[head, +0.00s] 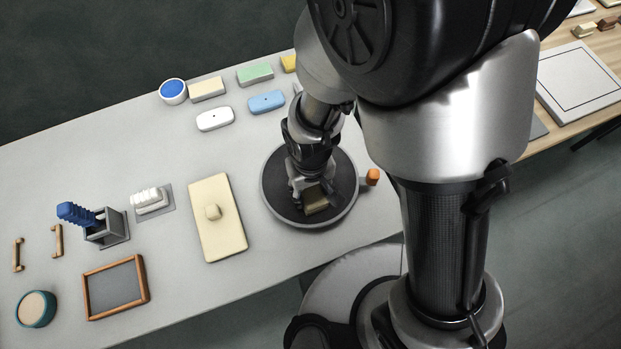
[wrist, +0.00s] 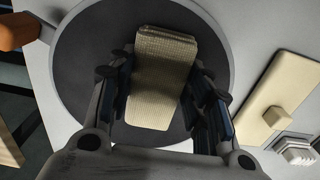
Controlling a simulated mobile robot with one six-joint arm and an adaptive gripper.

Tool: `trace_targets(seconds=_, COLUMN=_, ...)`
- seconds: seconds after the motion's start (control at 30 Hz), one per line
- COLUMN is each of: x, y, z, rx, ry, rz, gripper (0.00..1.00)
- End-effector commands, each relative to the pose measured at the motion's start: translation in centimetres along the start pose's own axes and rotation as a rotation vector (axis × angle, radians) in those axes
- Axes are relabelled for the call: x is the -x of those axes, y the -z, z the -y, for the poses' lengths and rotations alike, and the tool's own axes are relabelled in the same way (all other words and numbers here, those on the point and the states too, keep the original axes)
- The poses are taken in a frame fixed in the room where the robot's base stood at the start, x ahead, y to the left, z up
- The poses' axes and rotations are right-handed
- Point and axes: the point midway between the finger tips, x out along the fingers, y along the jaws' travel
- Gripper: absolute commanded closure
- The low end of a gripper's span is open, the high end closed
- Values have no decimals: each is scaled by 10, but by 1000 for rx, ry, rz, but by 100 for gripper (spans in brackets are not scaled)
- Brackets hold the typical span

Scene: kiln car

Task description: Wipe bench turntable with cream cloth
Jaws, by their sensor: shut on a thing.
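The bench turntable (head: 275,193) is a dark round disc with a grey rim on the grey bench, with an orange knob (head: 373,177) at its right side. It fills much of the wrist view (wrist: 85,55), with the orange knob (wrist: 18,31) at the upper left. My gripper (head: 308,195) is over the disc, pointing down. In the wrist view its fingers (wrist: 160,88) are shut on the cream cloth (wrist: 162,62), a folded woven pad. The cloth (head: 316,205) is low over the disc; I cannot tell if it touches.
A cream board with a knob (head: 217,235) lies left of the turntable. Behind are a white block (head: 215,119), a blue block (head: 266,102), a green block (head: 255,74) and a blue-topped round pot (head: 173,91). A wood-framed tray (head: 116,287) lies front left.

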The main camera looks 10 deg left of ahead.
Motion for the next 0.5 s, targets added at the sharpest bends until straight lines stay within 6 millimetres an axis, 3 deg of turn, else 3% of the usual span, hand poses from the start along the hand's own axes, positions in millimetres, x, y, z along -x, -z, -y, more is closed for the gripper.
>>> trace_targets(seconds=0.5, x=-1, y=-11, z=4, rx=2, ry=0, rz=5, gripper=74)
